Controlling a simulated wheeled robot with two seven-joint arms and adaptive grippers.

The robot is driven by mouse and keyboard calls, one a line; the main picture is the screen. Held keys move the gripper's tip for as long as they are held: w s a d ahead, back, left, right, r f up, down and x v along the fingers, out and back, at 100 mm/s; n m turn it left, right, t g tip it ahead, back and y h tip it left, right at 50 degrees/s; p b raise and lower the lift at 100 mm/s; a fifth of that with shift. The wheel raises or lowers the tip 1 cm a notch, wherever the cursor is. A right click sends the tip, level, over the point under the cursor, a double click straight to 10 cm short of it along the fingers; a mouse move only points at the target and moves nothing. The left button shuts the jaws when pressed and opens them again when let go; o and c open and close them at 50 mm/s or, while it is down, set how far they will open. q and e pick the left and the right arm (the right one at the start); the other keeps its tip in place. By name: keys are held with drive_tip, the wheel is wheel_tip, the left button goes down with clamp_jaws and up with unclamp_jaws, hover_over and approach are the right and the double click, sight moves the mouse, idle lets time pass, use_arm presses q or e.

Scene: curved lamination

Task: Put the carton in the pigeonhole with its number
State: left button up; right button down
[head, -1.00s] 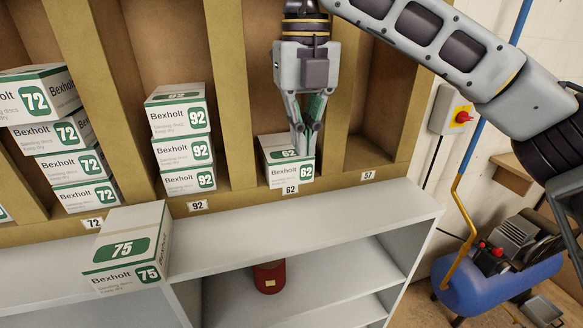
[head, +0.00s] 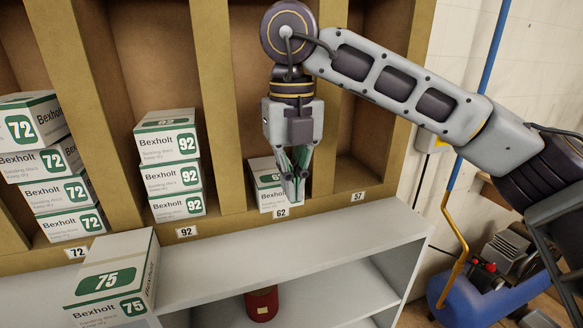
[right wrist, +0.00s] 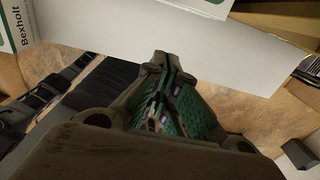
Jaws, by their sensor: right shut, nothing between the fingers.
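A white and green carton 75 (head: 112,282) lies on the pale grey shelf top at the lower left. A carton 62 (head: 262,178) sits in the pigeonhole above the 62 label (head: 281,212). My right gripper (head: 298,200) points down, its fingers together and empty, in front of the right part of carton 62 and hiding some of it. I cannot tell whether they touch. In the right wrist view the shut fingers (right wrist: 165,95) show with a pale surface beyond. My left gripper is out of view.
Stacks of cartons 72 (head: 48,165) and cartons 92 (head: 168,165) stand in the pigeonholes to the left. The pigeonhole above the 57 label (head: 358,196) looks empty. The grey shelf top (head: 350,232) is clear to the right. A blue compressor (head: 500,278) stands at the right.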

sight(281, 208)
wheel_tip(281, 208, down, 6)
drive_tip(key=shift+w+f+p, duration=0.1)
drive_tip(key=shift+p, duration=0.3)
drive_tip(key=shift+w+a+p, duration=0.3)
drive_tip(key=shift+w+p, duration=0.05)
drive_tip(key=shift+w, duration=0.5)
drive_tip(key=shift+w+a+p, duration=0.25)
drive_tip(key=shift+w+p, duration=0.05)
drive_tip(key=shift+w, duration=0.7)
drive_tip(key=shift+w, duration=0.1)
drive_tip(key=shift+w+a, duration=0.3)
drive_tip(key=shift+w, duration=0.6)
drive_tip(key=shift+w+a, duration=0.3)
drive_tip(key=shift+w, duration=0.55)
drive_tip(key=shift+s, duration=0.15)
